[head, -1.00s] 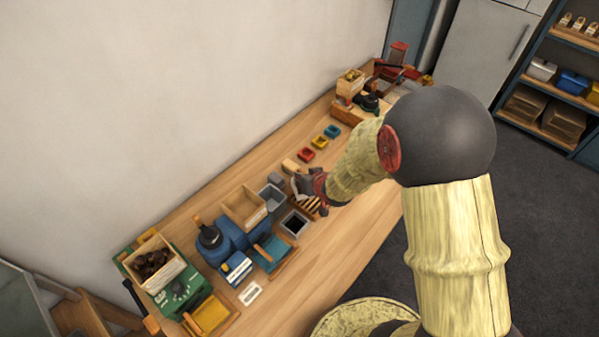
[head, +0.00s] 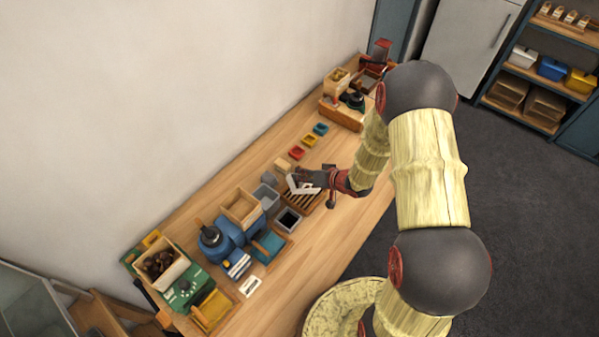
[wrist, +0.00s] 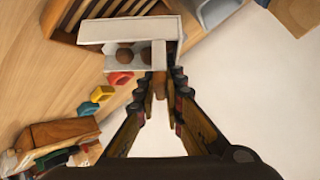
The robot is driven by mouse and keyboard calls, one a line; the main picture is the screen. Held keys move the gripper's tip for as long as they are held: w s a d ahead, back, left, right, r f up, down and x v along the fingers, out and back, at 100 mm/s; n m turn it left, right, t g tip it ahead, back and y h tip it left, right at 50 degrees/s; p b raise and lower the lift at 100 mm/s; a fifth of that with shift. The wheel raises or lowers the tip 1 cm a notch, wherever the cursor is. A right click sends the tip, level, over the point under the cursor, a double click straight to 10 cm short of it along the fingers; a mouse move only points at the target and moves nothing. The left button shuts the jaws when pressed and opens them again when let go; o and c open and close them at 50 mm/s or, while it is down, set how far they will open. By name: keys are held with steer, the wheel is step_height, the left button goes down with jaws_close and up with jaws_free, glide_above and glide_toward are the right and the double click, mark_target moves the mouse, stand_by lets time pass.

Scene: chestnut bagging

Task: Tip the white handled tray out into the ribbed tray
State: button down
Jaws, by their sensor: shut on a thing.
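The white handled tray (wrist: 118,32) is in my gripper (wrist: 160,88), which is shut on its wooden handle (wrist: 159,70). At least two brown chestnuts (wrist: 126,57) show in the white tray in the wrist view. In the head view the white tray (head: 303,189) appears tilted above the ribbed tray (head: 314,203), with my gripper (head: 306,179) at its upper side. The ribbed tray (wrist: 100,8) also shows at the top left of the wrist view, with dark slots between wooden bars. I cannot see whether it holds chestnuts.
Grey bins (head: 265,197) and a dark-filled square container (head: 288,219) stand left of the ribbed tray. Small red (head: 297,153), yellow (head: 310,140) and blue (head: 320,129) trays lie behind it. The bench front (head: 335,238) is clear.

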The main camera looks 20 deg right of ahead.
steer(key=shift+w+d+r+m+y+p, duration=0.1)
steer(key=shift+d+r+m+y+p, duration=0.25)
steer(key=shift+d+p, duration=0.3)
steer(key=shift+d+r+m+y+p, duration=0.1)
steer(key=shift+d+m+y+p, duration=0.15)
steer(key=shift+d+y+p, duration=0.4)
steer(key=shift+d+m+y+p, duration=0.4)
steer(key=shift+d+p, duration=0.1)
steer(key=shift+d, duration=0.05)
steer(key=shift+a, duration=0.15)
